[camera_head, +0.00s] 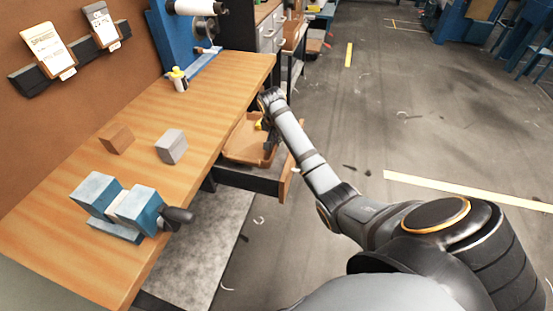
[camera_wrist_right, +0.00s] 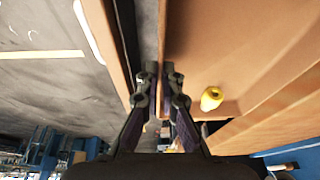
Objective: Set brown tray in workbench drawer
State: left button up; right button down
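The brown tray (camera_head: 237,154) is at the open workbench drawer (camera_head: 252,182), within its outline in the head view. I cannot tell whether it rests on the drawer floor or hangs just above it. A small yellow object lies in the tray; it shows in the right wrist view (camera_wrist_right: 211,98). My right gripper (camera_head: 270,143) reaches down at the tray's right side. In the wrist view, its fingers (camera_wrist_right: 161,72) stand close on both sides of the tray's thin wall (camera_wrist_right: 163,40), apparently pinching it. My left gripper is not in view.
The wooden workbench (camera_head: 200,110) carries a blue vise (camera_head: 130,208), a brown block (camera_head: 116,139), a grey block (camera_head: 171,147) and a small yellow-topped bottle (camera_head: 179,79). A cabinet (camera_head: 268,32) stands beyond it. Open floor lies to the right.

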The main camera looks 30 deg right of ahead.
notch_tip(320, 180, down, 10)
jog(key=shift+f, duration=0.25)
jog(key=c, duration=1.5)
grip_release()
jog(key=v, duration=1.2)
jog(key=shift+p, duration=0.3)
